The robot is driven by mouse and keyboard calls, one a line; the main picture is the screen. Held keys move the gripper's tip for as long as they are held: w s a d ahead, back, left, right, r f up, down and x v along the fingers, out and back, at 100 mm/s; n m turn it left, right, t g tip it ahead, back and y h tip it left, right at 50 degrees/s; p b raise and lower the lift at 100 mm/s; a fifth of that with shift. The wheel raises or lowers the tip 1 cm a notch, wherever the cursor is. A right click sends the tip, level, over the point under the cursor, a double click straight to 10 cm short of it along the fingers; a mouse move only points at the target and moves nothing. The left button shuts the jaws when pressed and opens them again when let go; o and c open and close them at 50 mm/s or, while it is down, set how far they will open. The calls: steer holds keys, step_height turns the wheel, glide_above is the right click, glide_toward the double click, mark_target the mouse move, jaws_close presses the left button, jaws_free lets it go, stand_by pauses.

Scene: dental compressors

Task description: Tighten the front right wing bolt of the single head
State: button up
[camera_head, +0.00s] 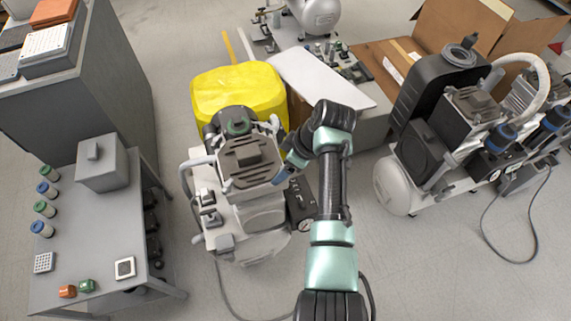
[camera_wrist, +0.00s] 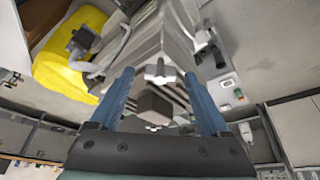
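The single-head compressor (camera_head: 262,218) stands on the floor in the middle of the head view, with a dark ribbed head (camera_head: 246,158) on top. My gripper (camera_head: 279,178) is at the right side of that head. In the wrist view my gripper (camera_wrist: 158,74) has its two blue fingers spread apart. A small silver wing bolt (camera_wrist: 160,73) shows between the fingertips, with no clear contact with either finger. A second small silver bolt (camera_wrist: 153,127) shows farther down, partly close to the gripper body. The head view does not show the wing bolts clearly.
A yellow cover (camera_head: 235,88) is behind the compressor. A grey table (camera_head: 103,225) with a grey box and several bottles stands at left. Another, larger compressor (camera_head: 400,181) stands at right beside cardboard boxes (camera_head: 465,25). The floor at front right is clear except for a cable.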

jaws_close()
steer(key=shift+r+m+p, duration=0.1)
steer(key=shift+m+p, duration=0.3)
steer(key=shift+p, duration=0.1)
steer(key=m+p, duration=0.1)
steer(key=m+t+p, duration=0.1)
steer(key=p, duration=0.1)
steer(key=shift+s+a+r+m+h, duration=0.1)
steer(key=shift+s+a+m+h, duration=0.05)
steer(key=shift+m+h, duration=0.25)
steer(key=m+h+p, duration=0.1)
steer(key=m+p, duration=0.1)
steer(key=m+t+p, duration=0.1)
steer(key=m, duration=0.2)
steer(key=shift+a+h+p, duration=0.1)
steer(key=shift+h+p, duration=0.25)
steer(key=shift+h, duration=0.05)
steer(key=m+h, duration=0.1)
steer(key=m, duration=0.1)
steer(key=m+p, duration=0.1)
steer(key=m, duration=0.1)
steer(key=shift+a+f+m+t+h, duration=0.1)
steer(key=shift+f+m+t+h, duration=0.1)
steer(key=shift+m+t+h, duration=0.15)
steer(key=shift+a+m+h, duration=0.1)
steer(key=shift+m+h, duration=0.75)
steer(key=shift+m, duration=1.5)
